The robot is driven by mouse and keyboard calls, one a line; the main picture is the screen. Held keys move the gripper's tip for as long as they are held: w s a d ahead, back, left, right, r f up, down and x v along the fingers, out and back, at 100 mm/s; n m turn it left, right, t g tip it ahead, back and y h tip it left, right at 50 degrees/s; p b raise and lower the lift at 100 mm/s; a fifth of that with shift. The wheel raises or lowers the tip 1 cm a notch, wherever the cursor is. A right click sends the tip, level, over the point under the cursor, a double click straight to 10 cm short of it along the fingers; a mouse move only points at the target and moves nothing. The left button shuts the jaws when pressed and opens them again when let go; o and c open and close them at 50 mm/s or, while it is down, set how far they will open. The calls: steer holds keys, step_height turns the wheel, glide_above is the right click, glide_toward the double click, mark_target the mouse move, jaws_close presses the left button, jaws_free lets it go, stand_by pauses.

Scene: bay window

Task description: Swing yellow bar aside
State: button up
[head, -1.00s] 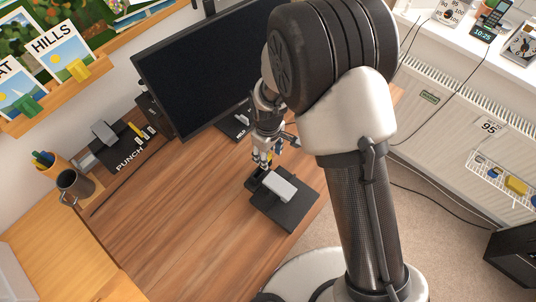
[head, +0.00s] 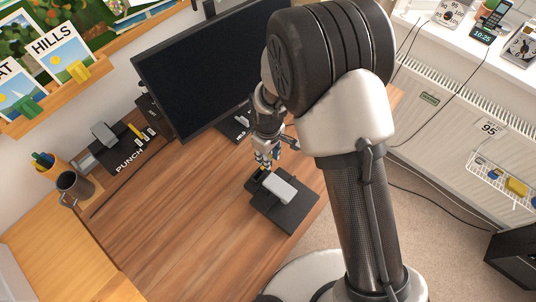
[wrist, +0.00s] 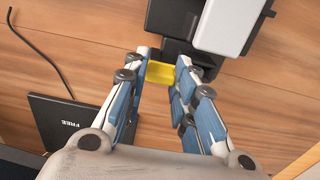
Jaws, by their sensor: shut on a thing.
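The yellow bar (wrist: 160,73) shows in the wrist view between my fingertips, at the edge of a black device with a pale grey block on top. My gripper (wrist: 162,75) is shut on the bar, with a blue-padded finger on each side. In the head view my gripper (head: 265,160) reaches down to the far-left edge of the black device (head: 292,215), which lies on the wooden desk. The pale grey block (head: 279,188) sits on the device. The bar is mostly hidden by my fingers in the head view.
The monitor (head: 205,75) stands close behind my arm. A punch stand (head: 125,148), a pen holder (head: 48,164) and a mug (head: 75,186) stand at left. The desk middle (head: 170,220) is clear.

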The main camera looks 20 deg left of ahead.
steer(key=shift+m, duration=0.4)
steer(key=shift+c, duration=0.3)
steer(key=m, duration=0.3)
steer(key=shift+a, duration=0.1)
steer(key=m, duration=0.4)
steer(key=shift+w+a, duration=0.1)
steer(key=shift+w, duration=0.1)
steer(key=m, duration=0.5)
steer(key=shift+w, duration=0.1)
steer(key=shift+w+m, duration=0.15)
steer(key=shift+m, duration=1.75)
steer(key=o, duration=1.1)
steer(key=shift+c, duration=0.2)
